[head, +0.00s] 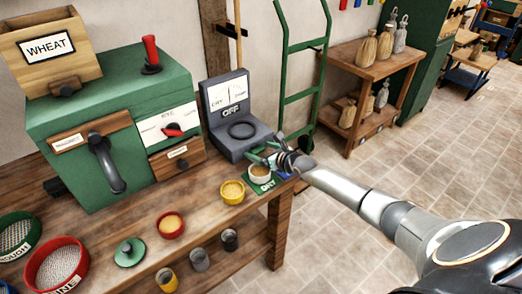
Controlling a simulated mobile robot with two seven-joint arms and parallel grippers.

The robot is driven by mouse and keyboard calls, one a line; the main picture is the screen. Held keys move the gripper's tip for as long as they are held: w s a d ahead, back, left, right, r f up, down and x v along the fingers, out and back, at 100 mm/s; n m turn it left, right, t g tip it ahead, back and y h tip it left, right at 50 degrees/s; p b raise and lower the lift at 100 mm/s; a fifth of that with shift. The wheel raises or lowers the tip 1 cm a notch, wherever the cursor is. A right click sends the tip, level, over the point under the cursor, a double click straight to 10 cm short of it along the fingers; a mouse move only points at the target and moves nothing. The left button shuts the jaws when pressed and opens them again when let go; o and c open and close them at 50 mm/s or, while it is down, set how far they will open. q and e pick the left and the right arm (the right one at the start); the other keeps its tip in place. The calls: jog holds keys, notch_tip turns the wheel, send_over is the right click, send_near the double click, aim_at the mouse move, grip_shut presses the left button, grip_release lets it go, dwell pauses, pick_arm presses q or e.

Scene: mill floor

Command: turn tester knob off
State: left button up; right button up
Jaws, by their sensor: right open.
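The grey tester (240,125) stands at the right end of the wooden bench. Its upright panel has a white scale with small lettering, and "OFF" shows below it. A dark ring (242,130) lies on its base. I cannot make out a separate knob on the tester; my gripper is close to the right front of its base and may hide it. My left gripper is not in view.
A yellow bowl (232,192) and a red bowl (171,225) are to the left. A green mill (110,95) with a red pointer knob (173,130) stands left of the tester. Open floor lies right of the bench.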

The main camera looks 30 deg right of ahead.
jog(key=shift+s+r+p, duration=0.25)
jog(key=shift+s+p, duration=0.25)
jog(key=shift+s, duration=0.05)
jog(key=p+v, duration=0.4)
jog(key=v, duration=0.6)
jog(key=shift+s+r, duration=0.1)
jog(key=shift+s, duration=0.05)
jog(key=shift+s+r, duration=0.2)
jog(key=shift+s, duration=0.25)
jog(key=s+a+f+m+g, duration=0.1)
jog(key=s+a+f+m, duration=0.3)
jog(key=s+a+m, duration=0.3)
jog(key=s+a+f+m+g+y, duration=0.1)
jog(key=s+a+f+m, duration=0.3)
jog(key=m, duration=1.2)
jog(key=s+a+f+m+g, duration=0.2)
jog(key=s+a+f+m, duration=0.2)
jog(key=s+a+m, duration=0.7)
jog(key=shift+s+a+m, duration=0.25)
jog(key=shift+s+m, duration=0.25)
jog(key=shift+s, duration=0.05)
